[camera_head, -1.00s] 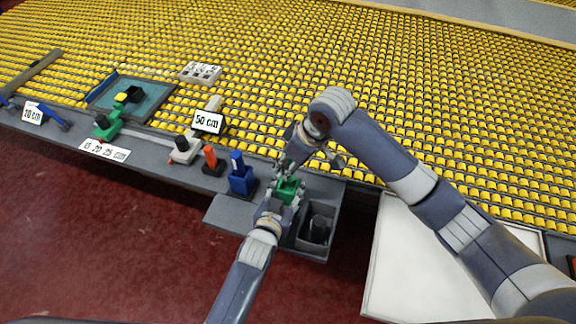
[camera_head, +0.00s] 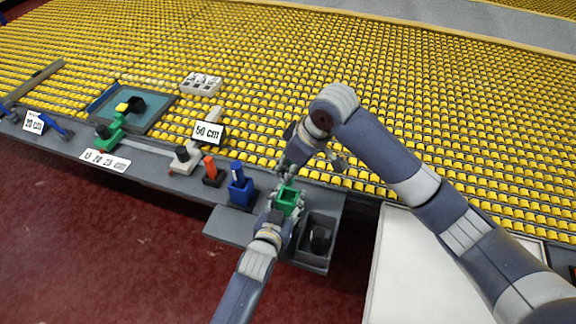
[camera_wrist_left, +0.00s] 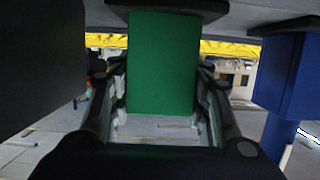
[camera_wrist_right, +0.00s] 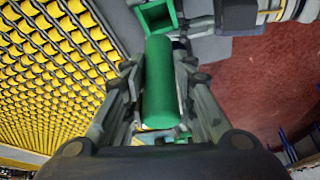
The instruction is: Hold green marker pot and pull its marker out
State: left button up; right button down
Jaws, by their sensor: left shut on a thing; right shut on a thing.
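The green marker pot (camera_head: 288,198) stands at the shelf's front. My left gripper (camera_head: 279,208) is shut on it; the left wrist view shows the pot's green wall (camera_wrist_left: 163,65) between the fingers. My right gripper (camera_head: 289,170) is just above the pot, shut on the green marker (camera_wrist_right: 160,85), which lies between its fingers in the right wrist view. In that view the open, square mouth of the pot (camera_wrist_right: 157,17) shows beyond the marker's end. The marker looks clear of the pot. In the head view the marker is mostly hidden by my right gripper.
A blue marker pot (camera_head: 241,188) and an orange marker (camera_head: 210,168) stand left of the green pot. A grey bin (camera_head: 318,236) with a dark round thing is at its right. A white board (camera_head: 420,265) lies further right. Yellow rows fill the back.

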pick_arm(q)
jog(key=o, duration=1.3)
jog(key=v, duration=1.2)
